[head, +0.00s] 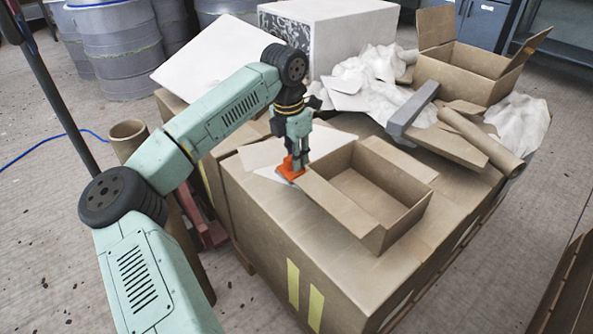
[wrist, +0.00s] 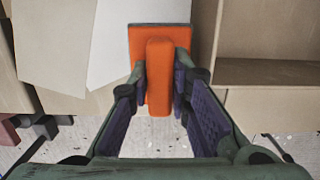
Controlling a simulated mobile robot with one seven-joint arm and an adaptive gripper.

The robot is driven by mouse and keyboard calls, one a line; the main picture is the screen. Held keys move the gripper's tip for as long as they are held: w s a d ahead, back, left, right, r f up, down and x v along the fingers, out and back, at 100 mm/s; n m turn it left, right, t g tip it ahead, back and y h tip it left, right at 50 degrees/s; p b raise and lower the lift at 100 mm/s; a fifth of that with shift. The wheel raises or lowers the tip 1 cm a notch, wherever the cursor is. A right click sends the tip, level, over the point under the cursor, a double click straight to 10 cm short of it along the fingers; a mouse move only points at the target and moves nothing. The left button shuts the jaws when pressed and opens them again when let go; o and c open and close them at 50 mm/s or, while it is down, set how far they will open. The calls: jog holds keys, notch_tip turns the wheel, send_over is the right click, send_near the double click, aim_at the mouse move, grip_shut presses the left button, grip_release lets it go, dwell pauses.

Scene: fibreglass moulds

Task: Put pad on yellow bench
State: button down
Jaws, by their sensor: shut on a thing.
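The pad (head: 287,173) is an orange block with a raised handle, above or on the front left part of the cardboard stack. In the wrist view, the pad (wrist: 160,42) shows its flat orange plate with a thin grey edge. My gripper (head: 297,158) is shut on the pad's handle; in the wrist view its fingers (wrist: 161,80) stand on both sides of the handle. I cannot tell whether the pad touches the cardboard below. I see no yellow bench in either view.
An open cardboard box (head: 400,196) stands right of the pad. Behind lie crumpled white sheets (head: 365,68), a grey bar (head: 412,108), a cardboard tube (head: 482,143) and another open box (head: 465,72). Metal drums (head: 120,50) stand at the back left. The left floor is mostly clear.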

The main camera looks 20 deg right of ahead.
jog(key=shift+f, duration=2.25)
jog(key=shift+f, duration=0.1)
jog(key=c, duration=1.8)
grip_release()
